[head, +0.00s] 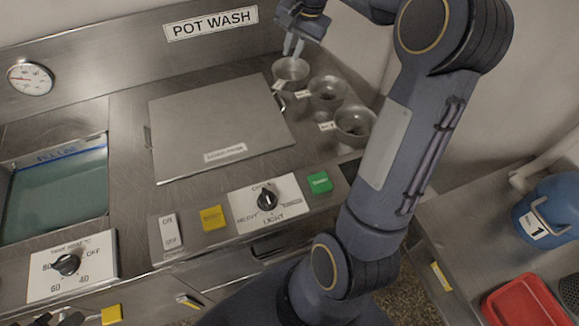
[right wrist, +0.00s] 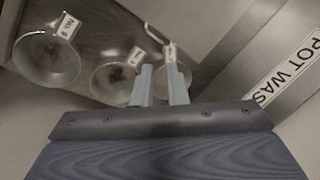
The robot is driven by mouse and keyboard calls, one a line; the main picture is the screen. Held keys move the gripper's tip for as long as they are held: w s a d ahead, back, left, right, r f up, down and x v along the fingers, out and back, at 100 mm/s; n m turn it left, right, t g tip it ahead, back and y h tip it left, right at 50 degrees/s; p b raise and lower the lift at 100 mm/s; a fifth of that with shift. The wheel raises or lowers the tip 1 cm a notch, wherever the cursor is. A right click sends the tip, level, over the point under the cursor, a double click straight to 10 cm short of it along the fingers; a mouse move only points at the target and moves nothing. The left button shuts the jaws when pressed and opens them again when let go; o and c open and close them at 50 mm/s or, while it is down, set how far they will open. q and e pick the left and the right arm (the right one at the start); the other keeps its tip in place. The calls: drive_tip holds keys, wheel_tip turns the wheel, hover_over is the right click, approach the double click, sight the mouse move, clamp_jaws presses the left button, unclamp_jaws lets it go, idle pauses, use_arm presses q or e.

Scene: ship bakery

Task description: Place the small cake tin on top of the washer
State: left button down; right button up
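Three round metal tins with white tags stand in a row. The smallest-looking cake tin (head: 290,72) is the farthest back; in the right wrist view (right wrist: 183,82) it is partly hidden by a finger. My right gripper (head: 293,47) is at this tin's far rim, fingers pointing down. In the right wrist view its fingers (right wrist: 160,80) are apart with a gap between them. I cannot tell whether they touch the tin. The washer's flat metal top (head: 190,135) is bare except for a label. Dark parts at the lower left edge (head: 60,319) may be my left gripper, mostly cut off.
The middle tin (head: 327,95) and the largest tin (head: 355,125) stand close by. A water-filled sink (head: 60,195) is at left. Switches and a dial (head: 267,200) line the front. A blue container (head: 550,215) and red tray (head: 525,303) are at right.

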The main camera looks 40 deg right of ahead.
drive_tip(key=s+a+r+n+t+y, duration=0.2)
drive_tip(key=s+a+n, duration=0.4)
drive_tip(key=s+a, duration=0.7)
drive_tip(key=s+a+f+n+y, duration=0.1)
drive_tip(key=s+a+f+n, duration=0.4)
drive_tip(key=s, duration=0.7)
drive_tip(key=a+f, duration=0.2)
drive_tip(key=a, duration=0.1)
